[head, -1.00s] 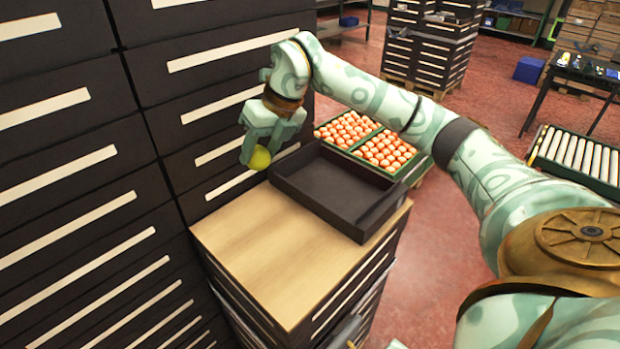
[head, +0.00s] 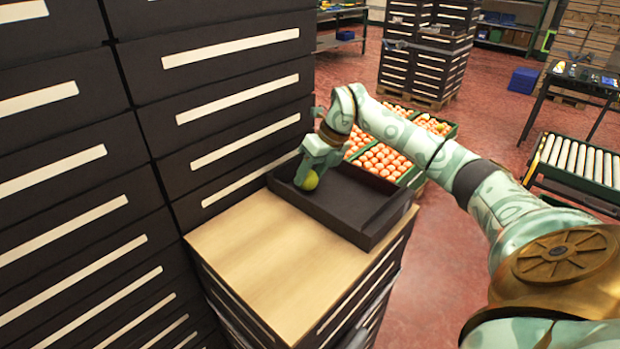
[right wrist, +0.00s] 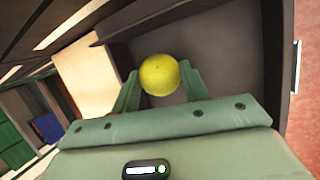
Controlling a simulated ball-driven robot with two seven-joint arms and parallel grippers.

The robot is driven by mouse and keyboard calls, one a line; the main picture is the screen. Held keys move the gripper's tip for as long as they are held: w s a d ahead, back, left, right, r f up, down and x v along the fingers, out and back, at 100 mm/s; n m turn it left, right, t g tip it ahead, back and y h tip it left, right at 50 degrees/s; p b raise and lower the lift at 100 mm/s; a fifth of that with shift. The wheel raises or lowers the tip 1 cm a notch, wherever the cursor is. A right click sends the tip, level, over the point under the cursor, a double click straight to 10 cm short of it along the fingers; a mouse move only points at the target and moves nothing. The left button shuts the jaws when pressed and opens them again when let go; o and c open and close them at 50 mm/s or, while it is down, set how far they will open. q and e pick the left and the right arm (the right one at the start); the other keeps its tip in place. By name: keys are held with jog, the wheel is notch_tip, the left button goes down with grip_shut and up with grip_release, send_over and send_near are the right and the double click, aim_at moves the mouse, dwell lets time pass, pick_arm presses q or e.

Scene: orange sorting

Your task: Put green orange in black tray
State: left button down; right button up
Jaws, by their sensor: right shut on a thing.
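The green orange (head: 309,181) is held in my right gripper (head: 306,174), over the left part of the black tray (head: 347,212). In the right wrist view the orange (right wrist: 159,74) looks yellow-green and sits between the two fingertips, with the dark tray floor (right wrist: 215,60) behind it. The exact height of the orange above the tray floor is hard to tell. The black tray is empty apart from what the gripper covers, and it stands on the wooden top (head: 262,245) of a cabinet. My left gripper is not in view.
Black drawer cabinets (head: 225,90) with white strips stand close at the left. Green crates of orange fruit (head: 385,160) lie behind the tray. A roller conveyor (head: 580,160) and a table are at the right. Red floor is clear between.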

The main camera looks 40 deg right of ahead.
jog(key=shift+f, duration=0.55)
jog(key=shift+r, duration=0.1)
jog(key=o, duration=0.7)
jog(key=p+v, duration=0.2)
jog(key=v, duration=1)
jog(key=shift+p, duration=0.4)
